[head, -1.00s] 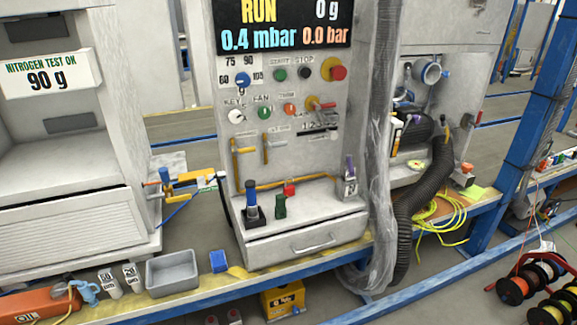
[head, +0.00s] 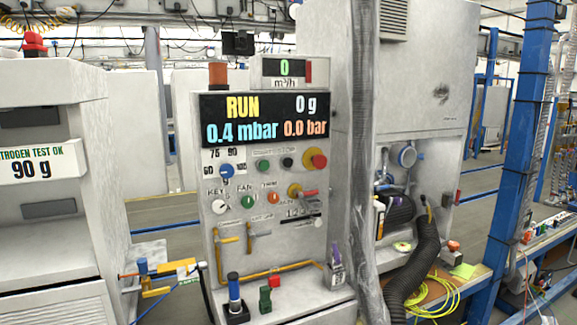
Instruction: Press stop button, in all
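The control panel (head: 285,205) stands in the middle of the head view. Its display (head: 264,119) reads RUN, 0 g, 0.4 mbar and 0.0 bar. Below the display, a green button (head: 263,165) sits left of the black stop button (head: 288,162). In the earlier frame their labels read START and STOP; now the lettering is too faint to read. A larger red button with a yellow collar (head: 316,160) sits just right of the black one. Neither of my grippers is in view, and nothing touches the buttons.
A wrapped vertical duct (head: 358,150) runs close along the panel's right side. A cabinet reading 90 g (head: 38,163) stands at left. The space before the buttons is clear.

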